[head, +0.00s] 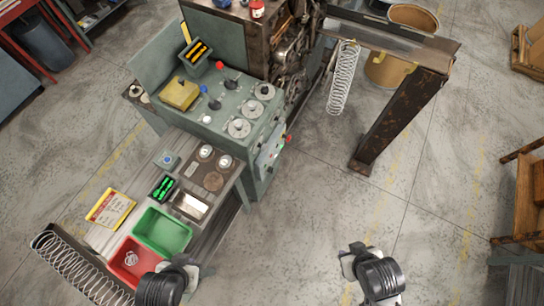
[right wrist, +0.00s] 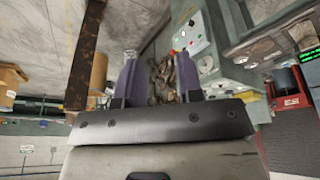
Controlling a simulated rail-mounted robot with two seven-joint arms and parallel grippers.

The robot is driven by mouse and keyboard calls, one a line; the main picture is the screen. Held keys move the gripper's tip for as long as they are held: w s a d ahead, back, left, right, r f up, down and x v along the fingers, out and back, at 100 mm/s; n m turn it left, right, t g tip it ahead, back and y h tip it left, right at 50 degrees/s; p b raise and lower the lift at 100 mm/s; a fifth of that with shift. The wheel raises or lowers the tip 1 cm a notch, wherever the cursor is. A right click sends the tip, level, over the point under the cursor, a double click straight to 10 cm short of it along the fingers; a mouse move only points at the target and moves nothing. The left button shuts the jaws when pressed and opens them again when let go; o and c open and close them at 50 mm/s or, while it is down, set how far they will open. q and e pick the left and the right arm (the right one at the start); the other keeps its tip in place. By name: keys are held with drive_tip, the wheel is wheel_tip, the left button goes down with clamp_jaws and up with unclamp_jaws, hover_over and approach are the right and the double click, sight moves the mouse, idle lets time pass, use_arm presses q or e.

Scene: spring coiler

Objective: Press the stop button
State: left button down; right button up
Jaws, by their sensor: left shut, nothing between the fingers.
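The grey-green coiler cabinet (head: 262,178) stands in the upper middle of the head view. A small light panel (head: 270,150) is on its right-hand face, with a red knob (head: 289,138) sticking out beside it. In the right wrist view the panel (right wrist: 186,36) shows small coloured spots, one red; labels are too small to read, so I cannot tell which is the stop button. My left gripper (head: 188,268) is shut and empty, near the red bin. My right gripper (head: 353,256) is open and empty over the floor, well apart from the panel; its fingers (right wrist: 158,80) show spread.
A side bench holds a green bin (head: 163,230), a red bin (head: 126,262) and a yellow card (head: 110,208). A rusty rail on a leg (head: 398,122) stands right of the cabinet, with a hanging spring (head: 342,80). Floor between cabinet and right gripper is clear.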

drive_tip(key=shift+d, duration=0.1)
clamp_jaws()
idle(0.6)
idle(0.7)
